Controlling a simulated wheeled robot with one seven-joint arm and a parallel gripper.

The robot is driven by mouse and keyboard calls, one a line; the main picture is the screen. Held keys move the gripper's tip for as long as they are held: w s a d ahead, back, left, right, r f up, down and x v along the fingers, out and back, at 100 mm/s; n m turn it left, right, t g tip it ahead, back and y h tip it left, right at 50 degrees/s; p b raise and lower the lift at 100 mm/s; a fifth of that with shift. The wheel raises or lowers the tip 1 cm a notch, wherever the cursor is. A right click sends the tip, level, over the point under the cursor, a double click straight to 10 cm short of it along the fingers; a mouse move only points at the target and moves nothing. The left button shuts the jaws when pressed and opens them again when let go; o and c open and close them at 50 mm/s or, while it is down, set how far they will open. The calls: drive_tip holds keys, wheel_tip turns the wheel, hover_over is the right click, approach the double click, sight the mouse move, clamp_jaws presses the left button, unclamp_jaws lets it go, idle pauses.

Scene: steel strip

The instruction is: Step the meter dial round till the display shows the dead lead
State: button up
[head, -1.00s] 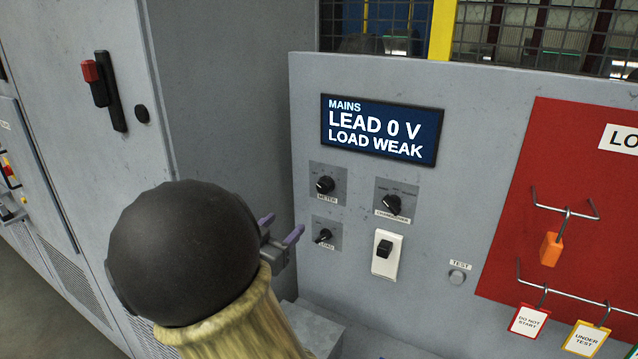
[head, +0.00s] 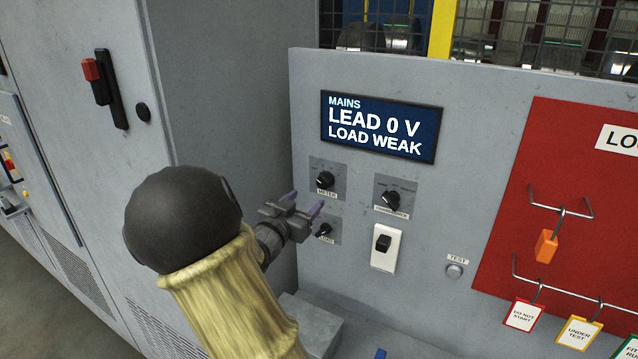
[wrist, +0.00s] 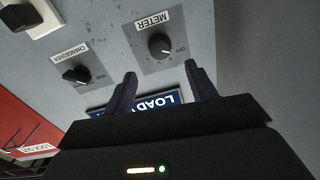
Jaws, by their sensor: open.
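The meter dial (head: 325,180) is a black knob on a grey plate labelled METER, below the display. The display (head: 381,128) reads MAINS, LEAD 0 V, LOAD WEAK. My gripper (head: 303,202) is open and empty, just below and left of the meter dial in the head view. In the wrist view the meter dial (wrist: 160,45) lies beyond the gap between my open fingers (wrist: 160,85), apart from them. The wrist view is turned over, and the display (wrist: 150,100) is partly hidden behind my gripper.
The changeover dial (head: 391,199) is right of the meter dial. The load dial (head: 323,230) sits below it, close to my gripper. A red lockout board (head: 590,210) holds tags and an orange padlock.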

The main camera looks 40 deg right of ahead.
sight(322, 184)
drive_tip(key=p+x, duration=0.2)
drive_tip(key=x, duration=0.6)
drive_tip(key=shift+w+d+p, duration=0.1)
drive_tip(key=shift+d+p, duration=0.1)
drive_tip(key=shift+p, duration=0.1)
drive_tip(key=c, duration=1)
